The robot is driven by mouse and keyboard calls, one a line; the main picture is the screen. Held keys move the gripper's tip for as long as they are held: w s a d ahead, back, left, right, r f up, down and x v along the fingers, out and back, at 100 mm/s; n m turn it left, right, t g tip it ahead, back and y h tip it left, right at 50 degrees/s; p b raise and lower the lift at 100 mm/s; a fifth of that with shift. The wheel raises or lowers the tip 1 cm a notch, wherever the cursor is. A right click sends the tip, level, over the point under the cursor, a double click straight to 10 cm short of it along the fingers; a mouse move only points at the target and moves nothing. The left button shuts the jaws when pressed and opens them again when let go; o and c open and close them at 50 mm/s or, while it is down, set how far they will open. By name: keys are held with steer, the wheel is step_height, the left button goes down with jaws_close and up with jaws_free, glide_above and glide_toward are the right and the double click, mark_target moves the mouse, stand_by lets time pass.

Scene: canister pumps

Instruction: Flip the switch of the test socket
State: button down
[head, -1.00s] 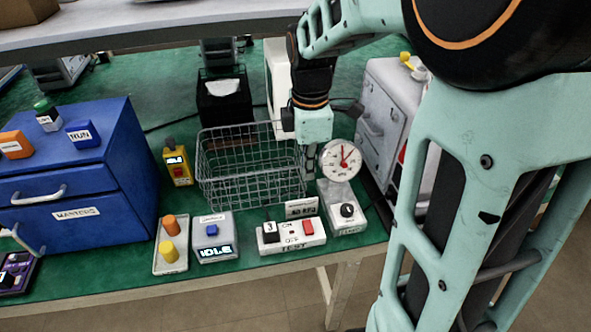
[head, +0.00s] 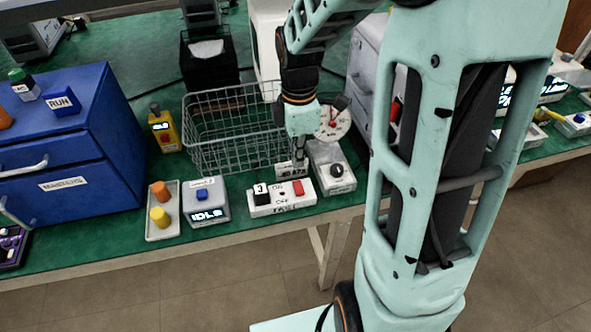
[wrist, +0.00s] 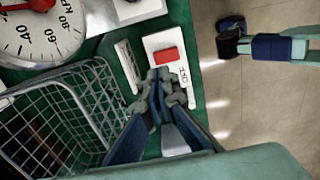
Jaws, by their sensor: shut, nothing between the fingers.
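The test socket (head: 282,205) is a white block marked TEST near the front edge of the green bench. A black plug (head: 261,196) sits at its left end and the red switch (head: 298,188) at its right end, with ON and OFF marks beside it. My gripper (head: 300,168) is shut and empty, pointing down just behind and above the switch. In the wrist view the closed fingertips (wrist: 160,75) lie over the socket (wrist: 154,42), close beside the red switch (wrist: 166,55). I cannot tell whether they touch it. The fingers hide the plug end in that view.
A wire basket (head: 235,130) stands behind the socket. A pressure gauge (head: 333,120) and a grey knob box (head: 333,172) are close on the right. A grey IDLE box (head: 206,205) and a tray (head: 163,215) with two coloured knobs are on the left.

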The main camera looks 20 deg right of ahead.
mark_target(297, 184)
step_height(297, 184, down, 7)
steer(key=shift+f+b, duration=0.1)
steer(key=shift+b, duration=0.2)
steer(key=shift+w+p, duration=0.1)
steer(key=shift+p, duration=0.2)
steer(key=shift+w+f+g, duration=0.1)
steer(key=shift+f+g, duration=0.2)
steer(key=shift+g, duration=0.1)
steer(key=shift+s+r+p, duration=0.25)
steer(key=shift+s+p, duration=0.15)
steer(key=shift+s, duration=0.4)
